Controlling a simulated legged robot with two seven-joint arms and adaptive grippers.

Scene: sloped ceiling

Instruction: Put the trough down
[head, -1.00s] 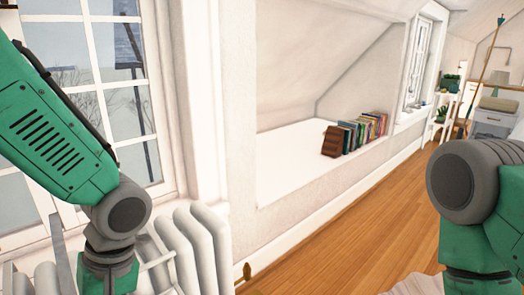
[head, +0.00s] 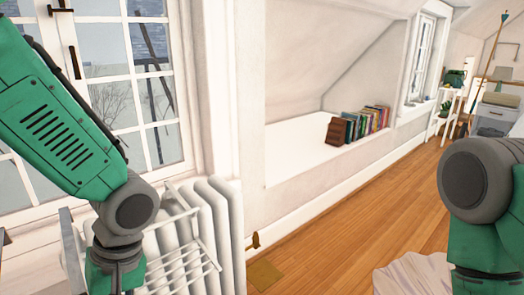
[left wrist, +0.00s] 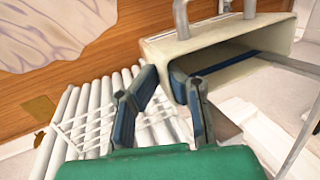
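The trough (left wrist: 228,35), a cream box-like vessel with grey handle bars on its upper side, fills the upper right of the left wrist view. Its open side faces the camera and it is tilted. My left gripper (left wrist: 163,72) has its fingertips close together at the trough's left end wall, one finger outside and the other just inside the opening; it appears shut on this wall. The trough's far parts run out of frame. In the head view my left arm hides the hand, and I cannot make out the trough clearly. Of my right arm only upper links show; its gripper is out of view.
A white radiator (head: 222,225) with a wire rack (head: 182,250) against it stands below the window, close to my left arm. Books (head: 362,128) stand in the white alcove. The wooden floor (head: 345,225) is mostly clear, with a pale crumpled rug (head: 412,275) at front.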

